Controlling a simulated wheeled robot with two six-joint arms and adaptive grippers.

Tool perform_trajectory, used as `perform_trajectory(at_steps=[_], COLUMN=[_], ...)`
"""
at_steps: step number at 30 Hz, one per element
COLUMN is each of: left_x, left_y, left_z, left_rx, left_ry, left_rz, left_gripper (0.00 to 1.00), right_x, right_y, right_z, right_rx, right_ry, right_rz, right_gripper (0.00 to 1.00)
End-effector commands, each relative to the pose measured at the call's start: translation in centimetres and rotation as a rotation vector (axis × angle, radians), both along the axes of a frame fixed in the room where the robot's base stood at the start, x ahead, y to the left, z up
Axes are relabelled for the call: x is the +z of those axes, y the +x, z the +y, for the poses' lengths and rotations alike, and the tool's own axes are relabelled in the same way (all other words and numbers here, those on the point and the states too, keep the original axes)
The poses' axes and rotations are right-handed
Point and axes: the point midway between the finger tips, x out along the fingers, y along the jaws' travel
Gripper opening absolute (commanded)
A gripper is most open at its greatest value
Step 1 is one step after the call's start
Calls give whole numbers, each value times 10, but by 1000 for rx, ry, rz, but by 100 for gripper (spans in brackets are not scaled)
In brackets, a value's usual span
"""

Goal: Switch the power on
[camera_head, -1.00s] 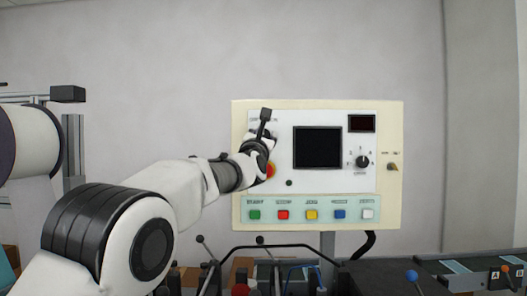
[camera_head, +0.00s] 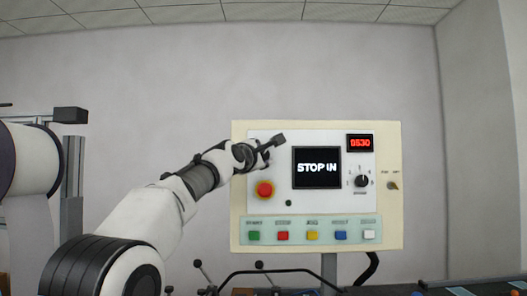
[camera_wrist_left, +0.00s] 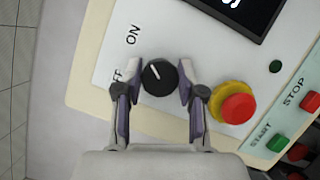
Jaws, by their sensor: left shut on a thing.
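The control panel (camera_head: 408,220) stands at centre right in the head view. Its main screen (camera_head: 317,167) is lit with "STOP IN", and the small red display (camera_head: 359,143) is lit. My left gripper (camera_head: 263,151) is at the panel's upper left and hides the knob there. In the left wrist view its fingers (camera_wrist_left: 160,80) are shut on the black power knob (camera_wrist_left: 160,78), one on each side. The knob's white mark points up and left, towards the side with the "ON" label (camera_wrist_left: 133,34). The "OFF" label is partly covered by a finger. My right gripper is not in view.
A red emergency button (camera_head: 264,189) on a yellow ring sits just below my left gripper. A row of coloured buttons (camera_head: 312,236) runs along the panel's bottom. A rotary selector (camera_head: 361,181) and a key switch (camera_head: 392,185) are at right. A white roll (camera_head: 30,160) stands at far left.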

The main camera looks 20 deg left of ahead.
Motion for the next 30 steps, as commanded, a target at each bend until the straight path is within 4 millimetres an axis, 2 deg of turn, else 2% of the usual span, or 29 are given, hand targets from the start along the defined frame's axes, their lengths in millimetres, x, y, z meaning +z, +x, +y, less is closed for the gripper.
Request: perform_trajectory(at_steps=[6, 20, 21, 22, 23, 30], left_x=[2, 2, 2, 2, 2, 1], left_y=[0, -1, -1, -1, -1, 0], left_z=[2, 2, 2, 2, 2, 1], left_rx=[3, 3, 3, 3, 3, 1], left_ry=[55, 70, 70, 70, 70, 70], left_rz=[13, 14, 14, 14, 15, 17], left_gripper=[4, 4, 49, 60, 64, 64], right_x=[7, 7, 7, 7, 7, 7], right_y=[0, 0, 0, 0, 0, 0], right_z=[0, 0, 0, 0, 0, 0], right_rx=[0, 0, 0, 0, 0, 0], right_ry=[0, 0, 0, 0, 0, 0], right_rz=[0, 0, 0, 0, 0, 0], right_gripper=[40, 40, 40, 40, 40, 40])
